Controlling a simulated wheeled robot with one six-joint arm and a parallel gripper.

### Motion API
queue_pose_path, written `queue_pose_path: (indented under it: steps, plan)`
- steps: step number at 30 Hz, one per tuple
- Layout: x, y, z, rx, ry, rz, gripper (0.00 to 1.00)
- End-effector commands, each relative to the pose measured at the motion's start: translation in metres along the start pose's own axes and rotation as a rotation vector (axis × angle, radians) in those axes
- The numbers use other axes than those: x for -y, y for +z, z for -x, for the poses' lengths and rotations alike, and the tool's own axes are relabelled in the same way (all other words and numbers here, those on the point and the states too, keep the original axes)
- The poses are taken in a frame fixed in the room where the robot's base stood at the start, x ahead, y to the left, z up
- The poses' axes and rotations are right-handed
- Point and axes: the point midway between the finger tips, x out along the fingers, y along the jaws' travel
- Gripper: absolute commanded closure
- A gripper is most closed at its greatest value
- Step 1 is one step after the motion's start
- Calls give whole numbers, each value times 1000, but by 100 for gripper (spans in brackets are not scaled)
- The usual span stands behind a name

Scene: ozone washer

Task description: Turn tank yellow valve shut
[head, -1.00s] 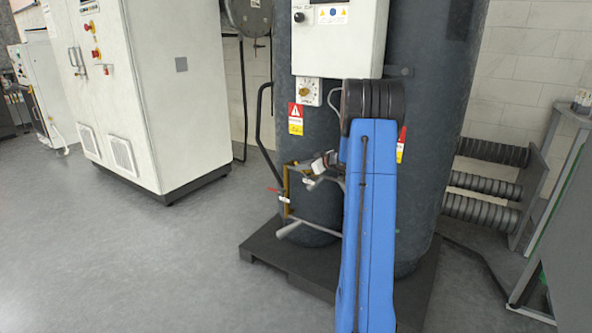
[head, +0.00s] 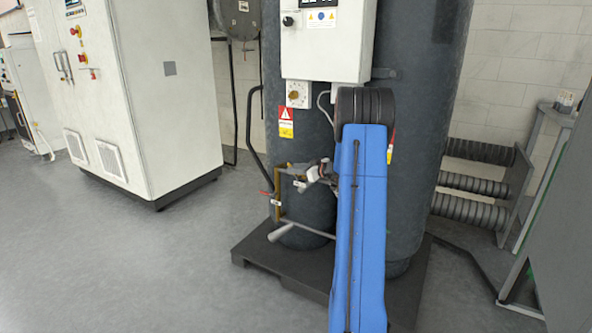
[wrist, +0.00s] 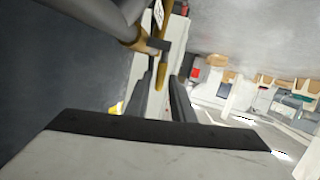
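The dark tank (head: 415,150) stands ahead in the head view, with brass-yellow pipework (head: 279,190) low on its front left. A small red-handled valve (head: 265,193) sits on this pipework. My gripper (head: 312,174) is beside the pipework, partly hidden by my blue arm. In the wrist view, my two dark fingers (wrist: 161,98) are spread apart. A yellow lever (wrist: 159,78), seemingly the yellow valve's handle, hangs from a grey pipe fitting and shows between the fingertips. I cannot tell whether either finger touches it.
A white control box (head: 325,45) is on the tank above my arm. A bent black pipe (head: 250,140) stands left of the tank. The tank rests on a dark pallet (head: 262,262). A white cabinet (head: 135,110) stands left, with open floor before it.

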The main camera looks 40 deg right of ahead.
Motion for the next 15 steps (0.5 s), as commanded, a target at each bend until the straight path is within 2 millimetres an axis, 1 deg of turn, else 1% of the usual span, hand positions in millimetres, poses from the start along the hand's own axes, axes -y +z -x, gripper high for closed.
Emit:
queue_pose_path:
  steps: [7,10,13,15]
  plan:
    - [0,0,0,0,-1,0,78]
    - [0,-4,0,-1,-1,1,78]
    - [-2,-12,2,-2,0,3,78]
    - [-3,-22,5,-2,1,3,78]
